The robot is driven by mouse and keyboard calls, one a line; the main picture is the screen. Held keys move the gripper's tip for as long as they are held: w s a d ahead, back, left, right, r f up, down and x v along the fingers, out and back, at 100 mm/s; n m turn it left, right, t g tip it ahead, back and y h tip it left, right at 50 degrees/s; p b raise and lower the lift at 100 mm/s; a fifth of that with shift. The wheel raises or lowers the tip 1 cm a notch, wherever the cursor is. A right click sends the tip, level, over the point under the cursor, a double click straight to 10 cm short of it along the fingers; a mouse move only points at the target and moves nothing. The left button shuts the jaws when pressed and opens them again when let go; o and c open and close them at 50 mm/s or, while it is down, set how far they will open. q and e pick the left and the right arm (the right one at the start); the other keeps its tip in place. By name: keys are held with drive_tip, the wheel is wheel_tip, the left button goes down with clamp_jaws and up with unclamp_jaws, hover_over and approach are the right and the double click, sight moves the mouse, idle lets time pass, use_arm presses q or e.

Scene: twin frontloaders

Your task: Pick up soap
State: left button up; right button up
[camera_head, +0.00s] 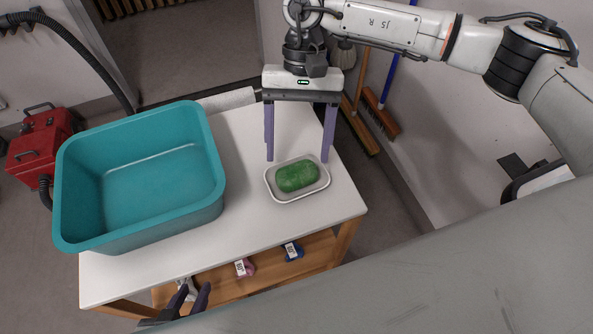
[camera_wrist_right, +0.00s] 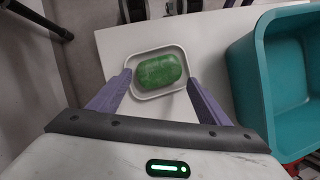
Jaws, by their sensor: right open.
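The green soap (camera_head: 297,176) lies in a white soap dish (camera_head: 285,197) on the white table top, right of the teal tub. In the right wrist view the soap (camera_wrist_right: 157,70) rests in the dish (camera_wrist_right: 178,53), ahead of the fingertips. My right gripper (camera_head: 297,160) points down over the dish's far side, with its purple fingers apart and nothing between them. In the right wrist view its fingers (camera_wrist_right: 158,82) lie to either side of the dish's near part. My left gripper (camera_head: 190,290) shows at the lower edge in front of the table, its dark fingers apart and empty.
The teal tub (camera_head: 75,205) covers the table's left part. The white table top (camera_head: 240,225) is bare around the dish. Brooms (camera_head: 381,118) stand behind, and a red box (camera_head: 42,140) is left.

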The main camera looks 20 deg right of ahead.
sight(297, 169)
drive_tip(key=x, duration=0.4)
drive_tip(key=shift+s+f+p, duration=0.1)
drive_tip(key=shift+f+p, duration=0.15)
drive_tip(key=shift+p, duration=0.1)
drive_tip(key=shift+c, duration=0.4)
drive_tip(key=c, duration=0.6)
